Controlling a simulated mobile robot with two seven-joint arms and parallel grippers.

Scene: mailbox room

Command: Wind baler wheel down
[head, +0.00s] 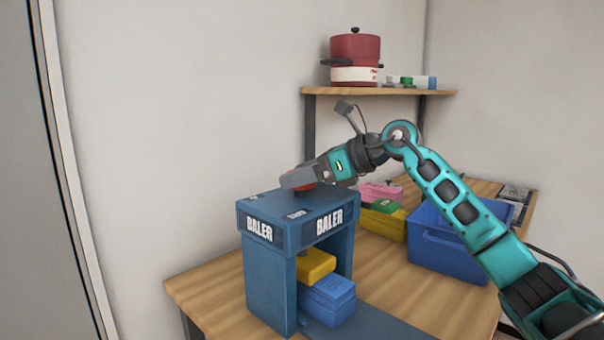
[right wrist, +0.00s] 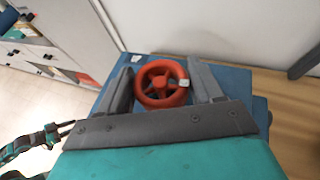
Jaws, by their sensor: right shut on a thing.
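The blue baler (head: 270,285) stands on the wooden table, with BALER labels on its top block. Its red wheel (right wrist: 162,84) sits on top and shows in the right wrist view between the two grey fingers of my right gripper (right wrist: 160,85). The right gripper (head: 298,178) is shut on the wheel, and it hides most of the wheel in the head view. Inside the baler, a yellow block (head: 316,264) lies on a blue block (head: 328,300). A small teal and dark part of my left arm shows at the left of the right wrist view, too small to read its jaws.
A blue bin (head: 450,250) stands right of the baler. Yellow, green and pink blocks (head: 383,208) are stacked behind it. A shelf (head: 420,93) above holds a red pot (head: 355,55). The wall is close behind the baler.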

